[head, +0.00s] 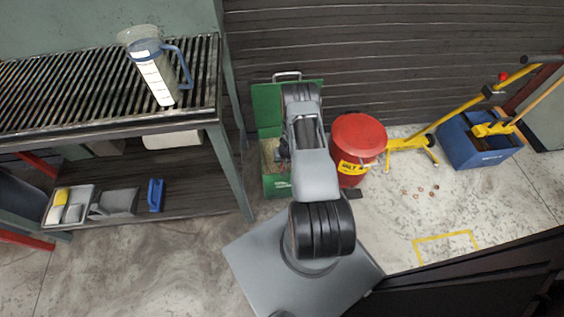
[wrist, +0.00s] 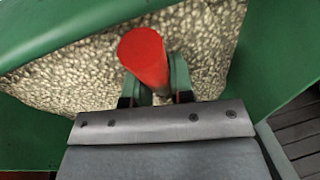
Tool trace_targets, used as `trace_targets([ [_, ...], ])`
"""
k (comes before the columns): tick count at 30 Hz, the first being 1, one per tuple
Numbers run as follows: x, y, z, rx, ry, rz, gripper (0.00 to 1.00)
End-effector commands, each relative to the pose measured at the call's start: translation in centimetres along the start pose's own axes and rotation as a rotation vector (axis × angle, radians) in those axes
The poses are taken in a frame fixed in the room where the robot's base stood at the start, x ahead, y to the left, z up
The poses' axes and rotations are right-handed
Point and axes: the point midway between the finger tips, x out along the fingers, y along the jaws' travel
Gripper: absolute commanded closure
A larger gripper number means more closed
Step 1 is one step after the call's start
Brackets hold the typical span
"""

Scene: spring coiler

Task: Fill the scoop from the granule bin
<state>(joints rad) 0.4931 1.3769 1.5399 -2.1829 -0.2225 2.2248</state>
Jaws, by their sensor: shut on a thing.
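The green granule bin (head: 271,184) stands on the floor beside the bench, with its lid raised against the wall. In the wrist view its green wall (wrist: 285,50) frames a bed of pale tan granules (wrist: 75,75). The handle looks like the scoop's. No scoop bowl shows, and I cannot tell whether it is in the granules. In the head view my arm hides the gripper and most of the bin's right side.
A red lidded can (head: 360,135) stands close to the right of the bin. The bench (head: 228,165) is close on the left, with a measuring jug (head: 155,70) on top. A blue box (head: 480,145) and yellow stand (head: 405,144) are further right.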

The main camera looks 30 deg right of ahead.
Motion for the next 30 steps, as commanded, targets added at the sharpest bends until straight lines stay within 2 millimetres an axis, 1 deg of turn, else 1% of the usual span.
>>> trace_targets([
  [19,-0.1,0.0,0.1,0.000,-0.001,0.000,1.00],
  [23,-0.7,-0.1,0.0,0.000,-0.001,0.000,1.00],
  [30,-2.6,-0.5,-0.2,0.000,0.000,0.000,1.00],
])
